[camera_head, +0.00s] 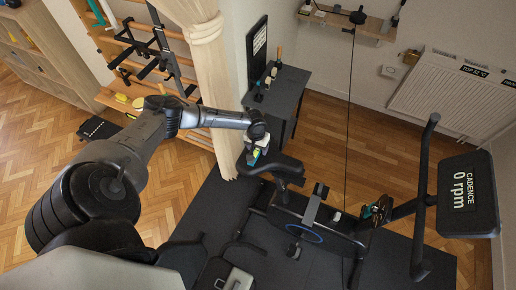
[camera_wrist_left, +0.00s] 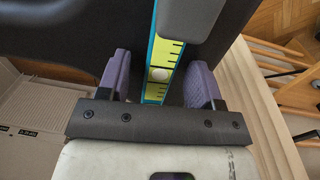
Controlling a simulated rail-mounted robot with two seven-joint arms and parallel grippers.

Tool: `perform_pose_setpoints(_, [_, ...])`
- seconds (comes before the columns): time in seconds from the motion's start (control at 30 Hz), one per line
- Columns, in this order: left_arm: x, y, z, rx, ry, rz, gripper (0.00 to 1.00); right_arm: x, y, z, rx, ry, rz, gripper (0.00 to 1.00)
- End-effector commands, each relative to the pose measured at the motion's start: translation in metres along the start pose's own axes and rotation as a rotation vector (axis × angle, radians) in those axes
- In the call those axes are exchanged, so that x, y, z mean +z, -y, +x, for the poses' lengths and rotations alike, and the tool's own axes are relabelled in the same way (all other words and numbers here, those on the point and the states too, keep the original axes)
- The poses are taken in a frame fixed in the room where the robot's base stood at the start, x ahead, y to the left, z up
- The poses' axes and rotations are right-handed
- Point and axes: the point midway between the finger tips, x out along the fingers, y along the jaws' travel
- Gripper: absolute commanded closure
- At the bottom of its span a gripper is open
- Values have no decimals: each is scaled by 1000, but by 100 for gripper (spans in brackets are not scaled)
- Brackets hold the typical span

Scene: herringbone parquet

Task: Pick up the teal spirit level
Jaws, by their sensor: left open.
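The teal spirit level, a narrow teal and yellow bar with black ruler-like marks and a pale round spot, shows in the left wrist view (camera_wrist_left: 162,75). It runs up between the two purple fingers of my left gripper (camera_wrist_left: 160,68), with a gap on each side. The jaws are open and do not grip it. A grey block (camera_wrist_left: 192,14) covers its upper part. In the head view my left gripper (camera_head: 256,142) is above the dark bike saddle (camera_head: 270,166), with a small bit of yellow-green at its tip.
The exercise bike (camera_head: 312,218) stands on a black mat, its cadence screen (camera_head: 467,192) at right. A pale wooden post (camera_head: 212,75) rises close left of the gripper. A dark desk (camera_head: 283,92) with a monitor (camera_head: 257,52) stands behind. Parquet (camera_head: 330,125) is clear behind the bike.

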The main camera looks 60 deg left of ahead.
Motion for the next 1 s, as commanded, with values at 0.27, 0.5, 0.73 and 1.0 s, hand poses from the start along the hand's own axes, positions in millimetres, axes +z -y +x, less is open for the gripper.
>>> perform_pose_setpoints(0.27, [0,0,0,0,0,0,53,0,2,0,-5,0,6,57])
perform_pose_setpoints(0.5, [0,0,0,0,0,0,76,0,3,0,-8,-1,10,57])
perform_pose_setpoints(0.73, [0,0,-1,0,0,0,97,0,3,0,-7,-1,9,57])
perform_pose_setpoints(1.0, [0,0,-2,0,0,0,100,0,2,0,-4,0,5,57])
